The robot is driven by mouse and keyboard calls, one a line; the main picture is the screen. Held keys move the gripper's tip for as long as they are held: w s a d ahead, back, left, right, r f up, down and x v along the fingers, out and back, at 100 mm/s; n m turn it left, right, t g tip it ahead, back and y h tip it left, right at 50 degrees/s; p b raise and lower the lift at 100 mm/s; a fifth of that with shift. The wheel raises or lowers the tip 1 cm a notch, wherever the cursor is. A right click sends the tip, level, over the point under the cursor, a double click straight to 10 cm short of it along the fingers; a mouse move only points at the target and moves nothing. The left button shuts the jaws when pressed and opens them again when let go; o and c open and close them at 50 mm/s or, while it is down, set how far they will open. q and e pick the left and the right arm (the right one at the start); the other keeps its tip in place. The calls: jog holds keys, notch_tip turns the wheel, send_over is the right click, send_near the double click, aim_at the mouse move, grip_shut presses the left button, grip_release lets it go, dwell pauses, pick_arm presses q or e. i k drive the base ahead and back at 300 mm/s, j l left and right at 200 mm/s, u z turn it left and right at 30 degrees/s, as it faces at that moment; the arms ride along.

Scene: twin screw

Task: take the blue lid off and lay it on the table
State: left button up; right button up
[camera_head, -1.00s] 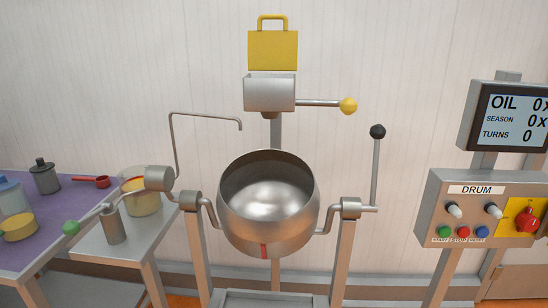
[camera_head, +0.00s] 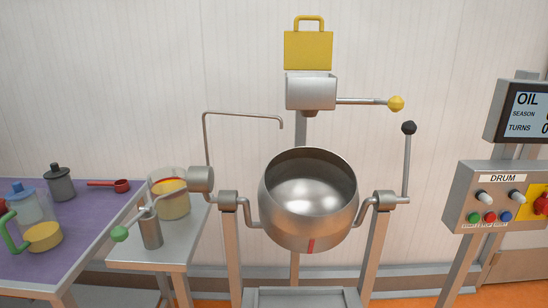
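The blue lid (camera_head: 21,191) sits on top of a clear, pale blue jar (camera_head: 30,212) at the far left. The jar stands upright on the purple-topped table (camera_head: 85,232). Neither of my grippers is in view, and nothing touches the lid in this view.
Near the jar are a dark grey lidded jar (camera_head: 60,185), a red scoop (camera_head: 112,186), a yellow-topped tub (camera_head: 43,236) and a green curved piece (camera_head: 10,236). A steel drum (camera_head: 310,220) stands centrally, a control panel (camera_head: 500,200) right.

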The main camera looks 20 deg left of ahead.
aim_at(18, 187)
jog(key=k+j, duration=0.1)
jog(key=j, duration=0.3)
jog(key=k+j, duration=0.1)
jog(key=j, duration=0.3)
jog(key=k+j, duration=0.15)
jog(key=j, duration=0.2)
jog(key=k+j, duration=0.1)
jog(key=j, duration=0.3)
jog(key=k+j, duration=0.1)
jog(key=j, duration=0.3)
jog(key=k+j, duration=0.1)
jog(key=j, duration=0.3)
jog(key=z, duration=0.05)
